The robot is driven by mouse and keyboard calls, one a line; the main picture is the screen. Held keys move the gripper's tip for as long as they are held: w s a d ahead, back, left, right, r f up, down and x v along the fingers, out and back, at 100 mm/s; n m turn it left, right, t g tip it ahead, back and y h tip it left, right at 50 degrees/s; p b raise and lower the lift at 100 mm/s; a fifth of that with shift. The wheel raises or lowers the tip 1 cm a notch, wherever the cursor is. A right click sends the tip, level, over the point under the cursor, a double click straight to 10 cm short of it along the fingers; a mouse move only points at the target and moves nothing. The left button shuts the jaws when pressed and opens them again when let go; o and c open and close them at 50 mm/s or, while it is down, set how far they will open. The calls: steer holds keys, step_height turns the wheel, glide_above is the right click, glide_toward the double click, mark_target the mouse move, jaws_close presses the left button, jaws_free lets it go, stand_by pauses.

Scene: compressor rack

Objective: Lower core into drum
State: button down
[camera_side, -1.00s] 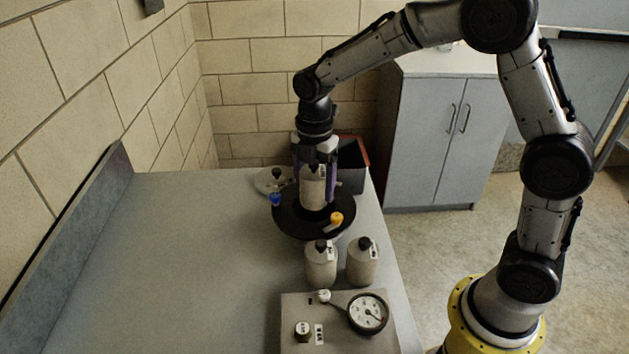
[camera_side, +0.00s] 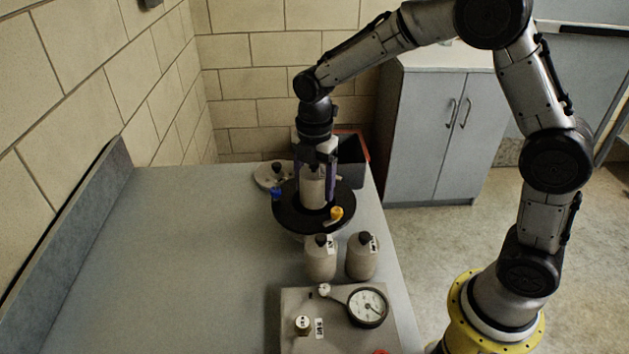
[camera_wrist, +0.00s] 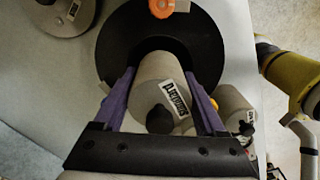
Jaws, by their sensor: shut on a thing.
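My gripper (camera_side: 315,165) is shut on a grey cylindrical core with a dark knob and a printed label. The core (camera_side: 312,188) is upright over the black round drum top (camera_side: 290,217), near its middle. In the wrist view the core (camera_wrist: 155,85) sits between the two purple fingers of my gripper (camera_wrist: 160,95), with the black drum top (camera_wrist: 210,45) around its far end. Whether the core's lower end is inside the drum's opening is hidden. A blue clamp (camera_side: 277,194) and an orange clamp (camera_side: 336,213) sit at the drum rim.
Two similar grey bottles (camera_side: 320,262) and (camera_side: 362,260) stand in front of the drum. A panel with a gauge (camera_side: 367,307) is nearer still. A round lid (camera_side: 270,178) lies behind left, and a dark bin (camera_side: 352,165) stands behind right. The bench's left side is clear.

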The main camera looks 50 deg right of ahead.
stand_by(0.3)
steer(key=shift+f, duration=2.5)
steer(key=shift+r, duration=0.2)
steer(key=shift+f, duration=0.25)
steer(key=shift+r, duration=0.25)
steer(key=shift+f, duration=0.25)
steer(key=shift+r, duration=0.15)
stand_by(0.9)
